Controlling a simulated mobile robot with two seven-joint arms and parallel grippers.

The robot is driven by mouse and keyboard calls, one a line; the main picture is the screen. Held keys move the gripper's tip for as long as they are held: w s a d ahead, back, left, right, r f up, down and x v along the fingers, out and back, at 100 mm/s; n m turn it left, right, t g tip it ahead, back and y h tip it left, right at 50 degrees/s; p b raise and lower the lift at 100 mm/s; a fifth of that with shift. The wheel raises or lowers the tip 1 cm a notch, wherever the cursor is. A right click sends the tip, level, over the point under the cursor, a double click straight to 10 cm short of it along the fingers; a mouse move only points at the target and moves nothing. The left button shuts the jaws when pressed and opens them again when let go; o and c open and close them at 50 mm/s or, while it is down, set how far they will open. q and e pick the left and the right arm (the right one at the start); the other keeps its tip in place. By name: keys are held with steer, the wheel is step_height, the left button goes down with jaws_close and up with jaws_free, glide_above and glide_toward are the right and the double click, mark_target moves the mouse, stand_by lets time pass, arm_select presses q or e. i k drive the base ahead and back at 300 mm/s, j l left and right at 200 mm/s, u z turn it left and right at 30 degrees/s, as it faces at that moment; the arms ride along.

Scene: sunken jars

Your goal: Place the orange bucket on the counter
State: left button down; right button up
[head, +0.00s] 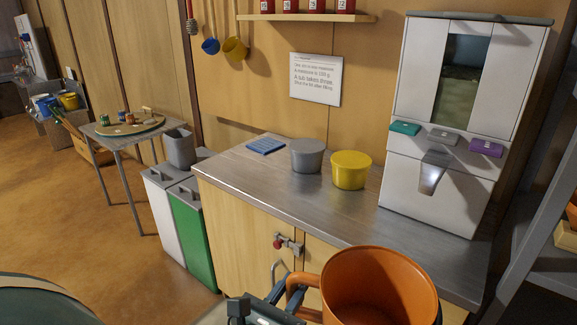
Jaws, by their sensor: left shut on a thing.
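The orange bucket (385,285) is at the bottom of the head view, upright and open at the top, with its lower part cut off by the frame edge. My left gripper (284,298) is beside it on its left, shut on its loop handle. The bucket is in front of the counter's front edge and overlaps it in the picture. The metal-topped counter (285,188) runs along the wall behind it. My right gripper is not in view.
On the counter are a blue cloth (266,145), a grey tub (307,156), a yellow tub (351,171) and a tall white dispenser (440,190). The counter's front middle is bare. White and green bins (193,230) stand at its left end.

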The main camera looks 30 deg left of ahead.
mark_target(262, 182)
steer(key=i+j, duration=0.15)
steer(key=j, duration=0.25)
steer(key=i+j+z, duration=0.1)
steer(key=j, duration=0.3)
steer(key=i+j, duration=0.15)
steer(key=j, duration=0.25)
steer(key=i+j, duration=0.15)
steer(key=j, duration=0.25)
steer(key=z, duration=0.05)
